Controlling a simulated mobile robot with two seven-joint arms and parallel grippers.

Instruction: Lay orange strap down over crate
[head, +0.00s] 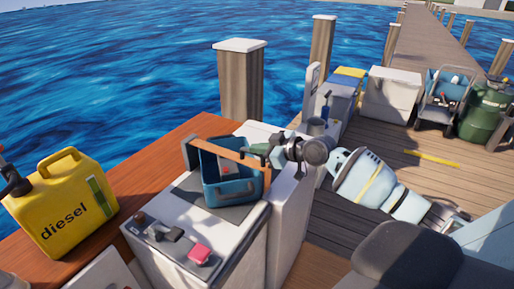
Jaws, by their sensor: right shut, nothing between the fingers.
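The blue crate (232,191) stands open on a dark mat on the white cabinet, with a small red and white item inside. The orange strap (222,149) spans above the crate's opening along its far side, and its ends bend down at the left and right. My right gripper (254,150) comes in from the right. It is shut and empty, close to the right part of the strap; I cannot tell whether they touch.
A yellow diesel can (62,206) stands on the wooden ledge at left. A pink item (199,253) and dark fittings lie on the cabinet (226,247) in front of the crate. A wooden post (241,83) rises behind. Coolers and a green tank (484,115) stand at back right.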

